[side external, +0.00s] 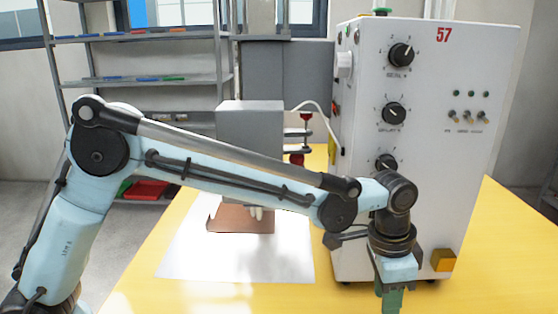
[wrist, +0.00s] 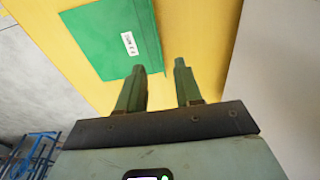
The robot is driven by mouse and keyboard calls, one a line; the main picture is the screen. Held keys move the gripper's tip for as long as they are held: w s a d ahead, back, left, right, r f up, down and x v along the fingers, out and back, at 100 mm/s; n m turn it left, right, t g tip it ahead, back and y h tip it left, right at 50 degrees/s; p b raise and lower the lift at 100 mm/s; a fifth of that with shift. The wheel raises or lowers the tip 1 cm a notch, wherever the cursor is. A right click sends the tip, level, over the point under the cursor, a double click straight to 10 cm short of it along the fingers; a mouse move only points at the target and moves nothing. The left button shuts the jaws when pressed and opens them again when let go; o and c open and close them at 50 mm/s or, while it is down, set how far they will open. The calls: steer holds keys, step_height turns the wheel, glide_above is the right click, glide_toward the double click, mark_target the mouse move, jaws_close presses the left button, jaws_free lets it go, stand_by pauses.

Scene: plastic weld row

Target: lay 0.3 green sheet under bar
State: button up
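A green sheet (wrist: 100,30) with a small white label (wrist: 130,43) lies on the yellow table in the wrist view; the label is too small to read surely. My gripper (wrist: 160,66) is open and empty. Its left fingertip overlaps the sheet's near edge in the picture; its right one is over bare table. I cannot tell the height. In the side view my gripper (side external: 389,300) points down in front of the machine, its tips near the lower picture edge. The sheet does not show there. A grey press head (side external: 250,125) stands over a copper-brown plate (side external: 240,219); I cannot make out the bar clearly.
A white machine cabinet (side external: 440,130) with knobs and the number 57 stands right behind my gripper. A white sheet (side external: 215,258) lies under the brown plate. A small amber block (side external: 443,260) sits by the cabinet. Shelves (side external: 140,80) stand behind. The front of the yellow table (side external: 490,260) is clear.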

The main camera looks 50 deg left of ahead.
steer(key=f, duration=0.9)
steer(key=shift+w+d, duration=0.25)
steer(key=shift+d, duration=0.15)
jaws_close()
